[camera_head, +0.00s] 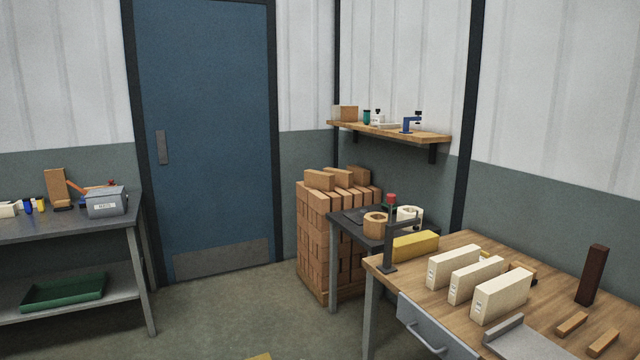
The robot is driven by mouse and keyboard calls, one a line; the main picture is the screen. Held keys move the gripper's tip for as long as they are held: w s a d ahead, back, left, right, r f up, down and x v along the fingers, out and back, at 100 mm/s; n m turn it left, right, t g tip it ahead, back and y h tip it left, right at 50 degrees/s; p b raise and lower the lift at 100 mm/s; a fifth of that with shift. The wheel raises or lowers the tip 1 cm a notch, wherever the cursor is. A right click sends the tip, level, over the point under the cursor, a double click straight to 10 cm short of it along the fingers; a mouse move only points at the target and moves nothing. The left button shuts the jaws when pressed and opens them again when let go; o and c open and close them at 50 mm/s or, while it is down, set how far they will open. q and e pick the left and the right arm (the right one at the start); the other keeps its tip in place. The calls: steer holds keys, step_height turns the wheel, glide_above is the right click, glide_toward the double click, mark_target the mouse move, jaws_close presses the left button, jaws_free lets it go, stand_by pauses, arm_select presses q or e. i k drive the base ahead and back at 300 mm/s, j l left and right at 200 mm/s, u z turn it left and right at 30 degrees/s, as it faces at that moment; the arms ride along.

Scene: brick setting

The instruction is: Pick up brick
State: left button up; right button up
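Three cream bricks stand on edge in a row on the wooden workbench at the lower right: a left one (454,266), a middle one (477,280) and a right one (502,296). A yellow brick-shaped block (415,246) lies behind them near the bench's back left corner. A tall dark brown block (592,275) stands upright at the right. A large stack of orange-brown bricks (318,240) stands on the floor in the corner. Neither of my grippers shows in this view.
The wooden workbench (405,281) has a drawer (432,330) in front and small wooden pieces (572,323) at right. A dark side table (345,226) stands behind it. A grey table (70,228) with a box is at left. A shelf (395,133) hangs above. The floor (230,310) between is mostly clear.

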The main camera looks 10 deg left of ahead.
mark_target(325, 181)
steer(key=i+j+u, duration=0.3)
steer(key=i, duration=0.3)
steer(key=i+u, duration=0.3)
steer(key=i, duration=2.65)
steer(key=i+j+z, duration=0.15)
steer(key=i, duration=0.4)
steer(key=i+j+z, duration=0.1)
steer(key=i, duration=0.5)
steer(key=i+j+z, duration=0.15)
steer(key=i, duration=0.4)
